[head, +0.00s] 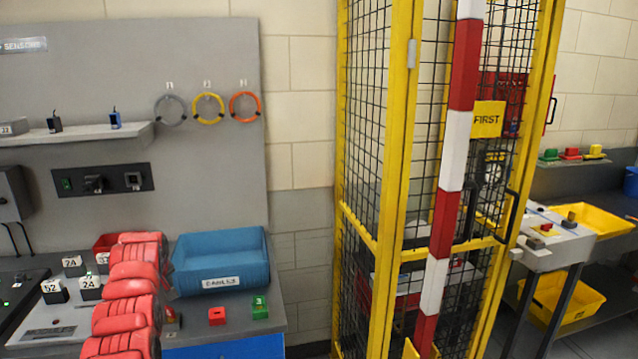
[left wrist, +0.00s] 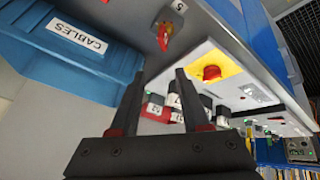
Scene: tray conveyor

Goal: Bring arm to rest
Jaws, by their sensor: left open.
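My left gripper (left wrist: 160,78) shows in the left wrist view as two dark, separate fingers, open with nothing held between them. Labelled red, white and black blocks (left wrist: 158,110) lie behind the fingers, apart from them as far as I can tell. In the head view, red arm links rise from the bottom left over the bench; the gripper's fingers cannot be made out there. My right gripper is in neither view.
A blue CABLES bin (head: 222,264) stands on the bench, with a red block (head: 217,316) and a green block (head: 261,307) in front. Labelled blocks (head: 90,288) sit left of the arm. A yellow mesh cage (head: 398,150) stands right. A red stop button (left wrist: 212,73) shows close by.

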